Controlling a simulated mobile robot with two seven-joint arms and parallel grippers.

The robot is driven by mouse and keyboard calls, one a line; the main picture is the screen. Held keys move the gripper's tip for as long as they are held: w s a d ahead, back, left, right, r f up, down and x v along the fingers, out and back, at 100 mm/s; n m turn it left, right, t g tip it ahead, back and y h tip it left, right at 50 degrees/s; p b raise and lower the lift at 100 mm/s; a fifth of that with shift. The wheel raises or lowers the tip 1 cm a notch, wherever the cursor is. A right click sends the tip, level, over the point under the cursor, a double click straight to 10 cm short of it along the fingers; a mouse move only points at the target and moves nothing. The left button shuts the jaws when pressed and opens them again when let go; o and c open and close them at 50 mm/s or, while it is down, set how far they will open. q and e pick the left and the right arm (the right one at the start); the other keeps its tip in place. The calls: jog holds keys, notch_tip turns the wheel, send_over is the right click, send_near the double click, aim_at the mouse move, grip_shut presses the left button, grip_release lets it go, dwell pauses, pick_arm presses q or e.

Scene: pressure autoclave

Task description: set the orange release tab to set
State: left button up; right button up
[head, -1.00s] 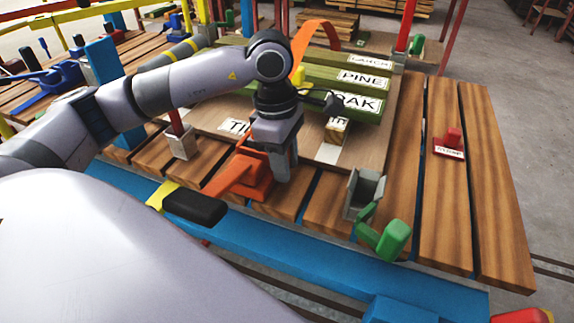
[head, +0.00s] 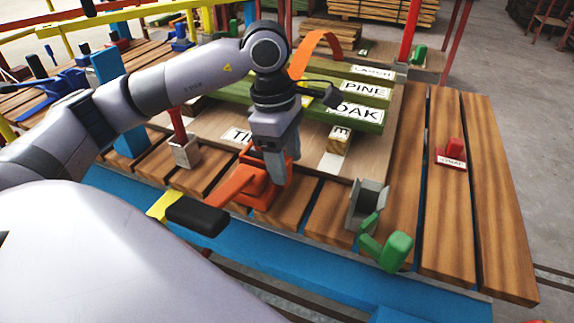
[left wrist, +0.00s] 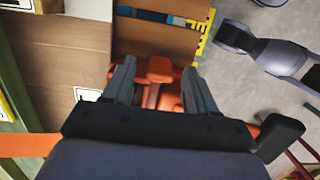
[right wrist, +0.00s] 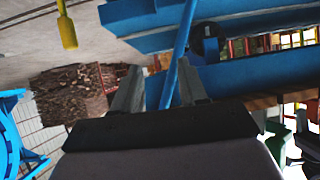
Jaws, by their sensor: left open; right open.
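The orange ratchet (head: 262,194) sits on the front edge of the wooden slats, with its lever ending in a black handle (head: 197,214). In the left wrist view, an orange tab (left wrist: 158,70) stands up from the ratchet body between my left fingers. My left gripper (head: 277,180) points down over the ratchet and partly hides it in the head view. In the left wrist view my left gripper (left wrist: 158,78) is open around the tab, with a gap visible on each side. My right gripper (right wrist: 162,85) is open and empty, facing away from the ratchet.
A grey bracket with a green handle (head: 395,250) stands to the right. A red tagged block (head: 452,153) sits on the right slats. A blue beam (head: 300,262) runs along the front.

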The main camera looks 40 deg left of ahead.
pick_arm(q)
jog(key=r, duration=0.4)
jog(key=shift+s+a+p, duration=0.1)
jog(key=shift+a+p, duration=0.2)
jog(key=shift+p, duration=0.05)
jog(key=shift+s+d, duration=0.1)
